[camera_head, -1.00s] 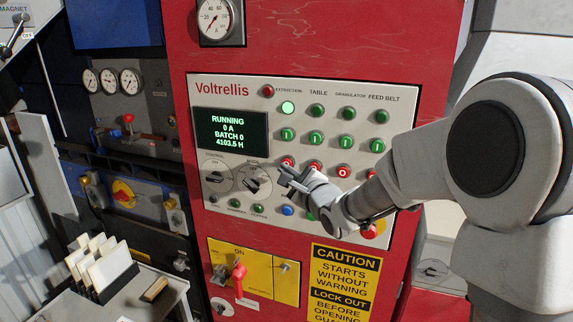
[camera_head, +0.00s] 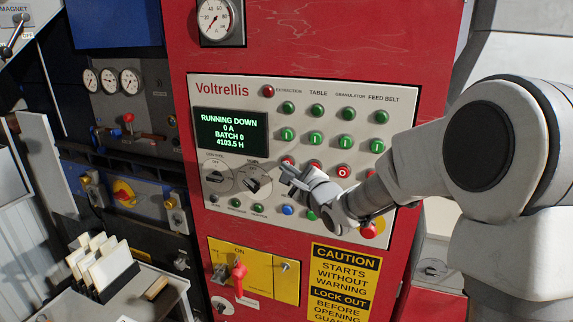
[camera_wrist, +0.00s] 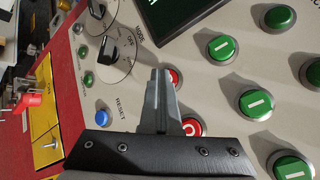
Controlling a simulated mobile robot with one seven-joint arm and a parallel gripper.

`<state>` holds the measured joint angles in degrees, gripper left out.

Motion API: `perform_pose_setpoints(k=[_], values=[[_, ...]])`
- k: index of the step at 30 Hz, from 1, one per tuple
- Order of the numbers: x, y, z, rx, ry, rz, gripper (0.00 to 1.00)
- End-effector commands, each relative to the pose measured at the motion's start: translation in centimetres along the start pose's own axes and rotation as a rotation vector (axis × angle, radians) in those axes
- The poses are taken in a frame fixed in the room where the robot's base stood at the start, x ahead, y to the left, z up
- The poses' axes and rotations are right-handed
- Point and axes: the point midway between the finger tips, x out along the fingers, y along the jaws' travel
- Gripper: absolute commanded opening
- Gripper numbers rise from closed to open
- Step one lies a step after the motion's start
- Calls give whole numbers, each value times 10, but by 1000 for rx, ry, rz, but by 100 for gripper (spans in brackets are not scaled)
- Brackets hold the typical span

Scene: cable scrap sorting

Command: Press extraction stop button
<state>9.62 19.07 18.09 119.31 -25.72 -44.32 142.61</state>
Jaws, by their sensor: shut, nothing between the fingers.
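The extraction stop button (camera_head: 288,161) is the leftmost of the red buttons on the grey control panel (camera_head: 230,90). In the wrist view the button (camera_wrist: 175,77) is partly hidden behind my fingers. My gripper (camera_head: 287,172) is shut and empty, its tips just below and in front of this button; whether they touch it I cannot tell. In the wrist view my gripper (camera_wrist: 160,76) points at the panel. The panel display (camera_head: 231,133) reads RUNNING DOWN, 0 A. The extraction lamp (camera_head: 288,108) is dark green, like the other lamps in its row.
Green start buttons (camera_head: 287,134) lie above the stop row. The table stop button (camera_wrist: 192,127) is beside my fingers. A mode knob (camera_head: 257,181) is left of my gripper, a blue reset button (camera_head: 288,210) below. A red emergency button (camera_head: 369,230) is beneath my wrist.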

Motion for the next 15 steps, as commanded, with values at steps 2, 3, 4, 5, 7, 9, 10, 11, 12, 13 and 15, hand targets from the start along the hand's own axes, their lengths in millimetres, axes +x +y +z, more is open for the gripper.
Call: perform_pose_setpoints(k=[2,3,4,5,7,9,10,11,12,13,15], values=[[0,-1,0,0,1,-1,0],[0,0,0,0,1,-1,0],[-1,0,0,0,1,-1,0],[-1,0,0,0,1,-1,0],[-3,2,2,0,1,-1,0],[-5,4,3,0,1,-1,0],[-6,4,4,0,1,-1,0],[-8,5,5,0,1,-1,0],[-9,6,6,0,1,-1,0],[-10,7,7,0,1,-1,0],[-12,8,8,0,0,-1,0]])
